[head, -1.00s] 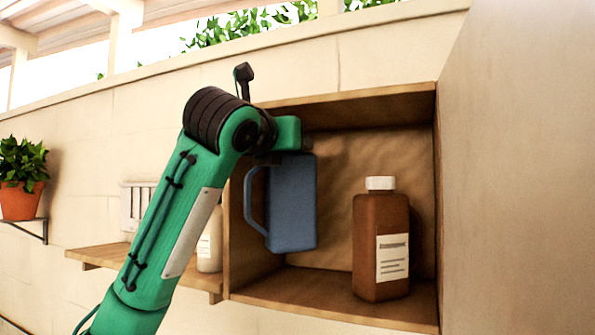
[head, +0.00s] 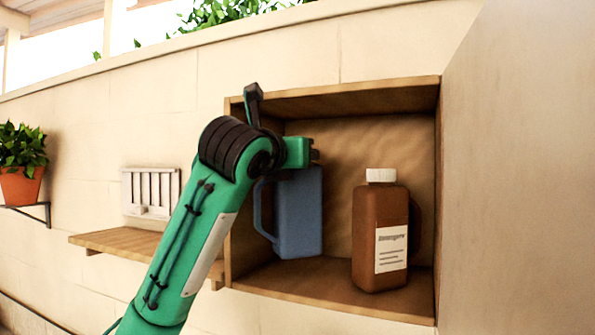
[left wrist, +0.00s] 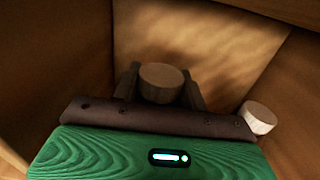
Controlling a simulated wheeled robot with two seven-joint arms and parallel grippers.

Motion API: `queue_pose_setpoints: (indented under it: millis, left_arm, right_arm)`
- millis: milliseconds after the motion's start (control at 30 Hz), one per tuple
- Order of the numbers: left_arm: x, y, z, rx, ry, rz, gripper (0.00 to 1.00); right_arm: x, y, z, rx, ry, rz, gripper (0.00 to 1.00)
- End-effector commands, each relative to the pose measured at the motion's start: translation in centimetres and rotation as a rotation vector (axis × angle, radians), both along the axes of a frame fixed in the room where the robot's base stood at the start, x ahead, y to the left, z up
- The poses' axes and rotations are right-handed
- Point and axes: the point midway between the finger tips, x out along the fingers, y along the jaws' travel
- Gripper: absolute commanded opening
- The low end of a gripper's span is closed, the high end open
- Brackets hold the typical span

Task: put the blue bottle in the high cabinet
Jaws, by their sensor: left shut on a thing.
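The blue bottle (head: 299,215), a jug shape with a side handle, is upright inside the open wooden high cabinet (head: 335,301), in its left part. Its base is at or just above the cabinet floor; I cannot tell whether it touches. My left gripper (head: 312,160) is at its top. In the left wrist view the fingers (left wrist: 160,88) are shut on either side of a round cap (left wrist: 161,82), inside the cabinet (left wrist: 70,60). The bottle's body is hidden there. My right gripper is not in view.
A brown bottle (head: 380,235) with a white cap and label stands right of the blue bottle; its cap shows in the left wrist view (left wrist: 259,117). A wooden shelf (head: 120,241), a white rack (head: 150,193) and a potted plant (head: 21,185) are at left. A tall panel (head: 520,170) borders the right.

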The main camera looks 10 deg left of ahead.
Motion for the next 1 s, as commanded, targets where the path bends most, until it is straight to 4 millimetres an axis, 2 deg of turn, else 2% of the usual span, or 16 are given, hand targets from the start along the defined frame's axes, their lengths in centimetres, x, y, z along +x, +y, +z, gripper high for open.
queue_pose_setpoints:
  millis: [133, 333, 500, 967, 1000]
  left_arm:
    - [-0.1, 0.0, -0.5, -0.002, -0.003, -0.001, 0.0]
    - [-0.1, 0.0, -2.5, -0.001, -0.002, -0.002, 0.0]
    - [0.2, -0.1, -3.0, -0.002, -0.004, -0.002, 0.0]
    - [0.3, 0.0, -3.6, -0.001, -0.005, 0.0, 0.0]
    - [0.4, -0.1, -3.9, 0.001, 0.0, 0.0, 0.45]
  right_arm:
    - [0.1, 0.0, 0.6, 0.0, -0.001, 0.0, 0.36]
    - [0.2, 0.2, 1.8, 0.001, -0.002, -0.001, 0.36]
    - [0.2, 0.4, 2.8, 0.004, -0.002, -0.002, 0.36]
    - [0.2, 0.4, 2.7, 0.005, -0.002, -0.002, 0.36]
    - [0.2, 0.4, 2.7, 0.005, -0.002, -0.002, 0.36]
